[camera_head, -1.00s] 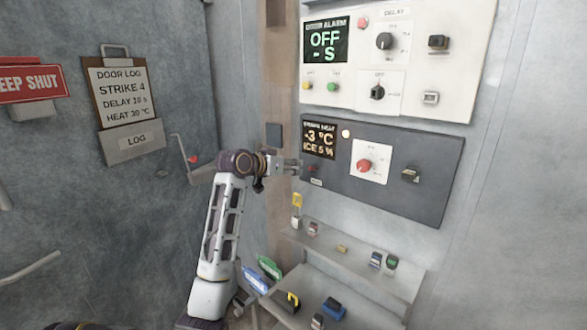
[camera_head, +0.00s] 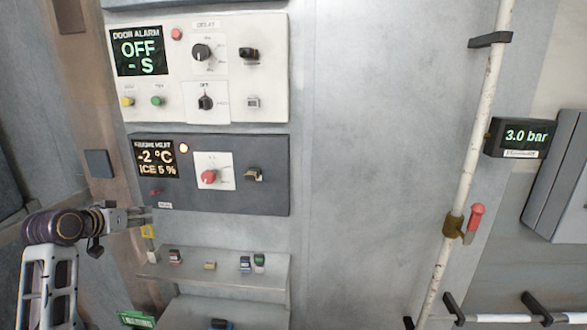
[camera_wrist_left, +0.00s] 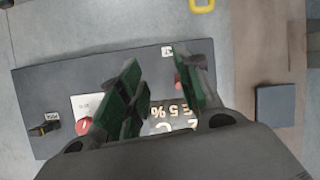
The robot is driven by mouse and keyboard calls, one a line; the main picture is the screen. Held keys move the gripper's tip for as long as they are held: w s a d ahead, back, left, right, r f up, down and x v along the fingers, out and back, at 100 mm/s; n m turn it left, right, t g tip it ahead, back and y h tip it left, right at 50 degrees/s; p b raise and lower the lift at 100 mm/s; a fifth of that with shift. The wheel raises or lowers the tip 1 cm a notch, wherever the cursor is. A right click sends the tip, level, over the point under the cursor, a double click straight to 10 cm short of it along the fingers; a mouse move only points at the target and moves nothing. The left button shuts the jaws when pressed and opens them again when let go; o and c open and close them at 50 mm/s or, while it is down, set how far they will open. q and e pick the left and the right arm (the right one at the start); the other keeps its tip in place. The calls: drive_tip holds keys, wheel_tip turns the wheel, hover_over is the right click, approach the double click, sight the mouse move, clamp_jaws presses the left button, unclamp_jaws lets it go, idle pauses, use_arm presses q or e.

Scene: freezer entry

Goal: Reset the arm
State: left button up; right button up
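My left gripper (camera_head: 135,217) is at the left, near the lower left corner of the dark heater panel (camera_head: 240,199). In the left wrist view its two green-padded fingers (camera_wrist_left: 160,88) are apart, with nothing held between them. The panel also shows there upside down (camera_wrist_left: 50,90), with its lit display (camera_wrist_left: 172,117) partly behind the fingers. A small red control (camera_wrist_left: 178,80) shows by one finger. The panel display (camera_head: 156,158) reads -2 °C and ICE 5 %, and an amber lamp (camera_head: 184,148) is lit. My right gripper is not in view.
The white door alarm panel (camera_head: 225,75) is above. Shelves (camera_head: 215,273) with small items are below, and a yellow tag (camera_head: 147,231) hangs near my gripper. A vertical pipe with a red-handled valve (camera_head: 475,220) and a 3.0 bar gauge (camera_head: 520,138) stands right. Bare wall lies between.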

use_arm(q)
drive_tip(key=s+d+f+m+g, duration=0.1)
drive_tip(key=s+d+f+g, duration=0.1)
drive_tip(key=s+d+f, duration=0.55)
drive_tip(key=s+d+f+m+g, duration=0.1)
drive_tip(key=s+d+f+g, duration=0.3)
drive_tip(key=f, duration=0.7)
drive_tip(key=s+d+f+g, duration=0.1)
drive_tip(key=s+d+f, duration=0.4)
drive_tip(key=s+f, duration=0.4)
drive_tip(key=s+d+f+m+g, duration=0.1)
drive_tip(key=s+d+f, duration=0.2)
drive_tip(key=s, duration=0.3)
drive_tip(key=s+d+f+g, duration=0.1)
drive_tip(key=s+d+f, duration=0.2)
drive_tip(key=s, duration=0.2)
drive_tip(key=s+f+g, duration=0.2)
drive_tip(key=s+f, duration=0.1)
drive_tip(key=f, duration=3)
drive_tip(key=s+a+f, duration=0.2)
drive_tip(key=s+f, duration=0.7)
drive_tip(key=s, duration=0.2)
drive_tip(key=s+a+f, duration=0.2)
drive_tip(key=s+f, duration=0.8)
drive_tip(key=s, duration=0.1)
drive_tip(key=shift+a+f+g+y, duration=0.2)
drive_tip(key=shift+f+g+y, duration=0.05)
drive_tip(key=shift+g+y, duration=0.15)
